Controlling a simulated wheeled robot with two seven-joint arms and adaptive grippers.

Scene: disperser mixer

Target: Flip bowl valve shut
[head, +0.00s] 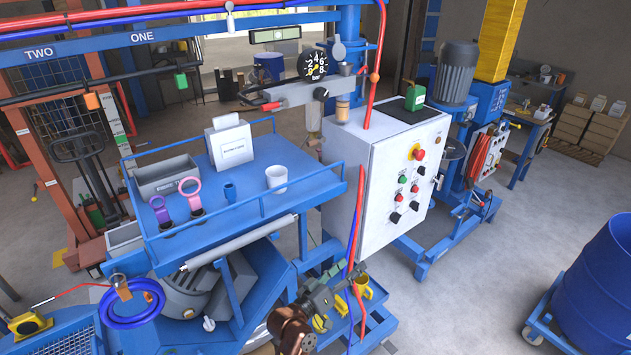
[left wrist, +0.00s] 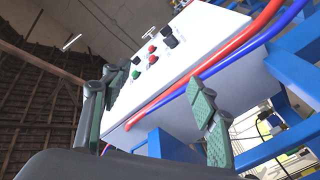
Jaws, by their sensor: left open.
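I cannot tell for sure which part is the bowl valve. A red lever (head: 270,106) sits at the left end of the grey air unit (head: 300,94), below the round bar gauge (head: 313,66). A clear bowl (head: 313,118) hangs under this unit. Yellow handle-like parts (head: 364,286) show low by the cabinet's base, close to my left gripper (head: 332,292). In the left wrist view my left gripper (left wrist: 158,88) is open, its fingers wide apart with nothing held between them. My right gripper is not in view.
The white control cabinet (head: 378,165) has several buttons and knobs; it fills much of the left wrist view (left wrist: 165,75). Red and blue hoses (head: 357,215) run down its edge. A blue table (head: 245,180) stands left. A blue drum (head: 600,285) stands right, with clear floor between.

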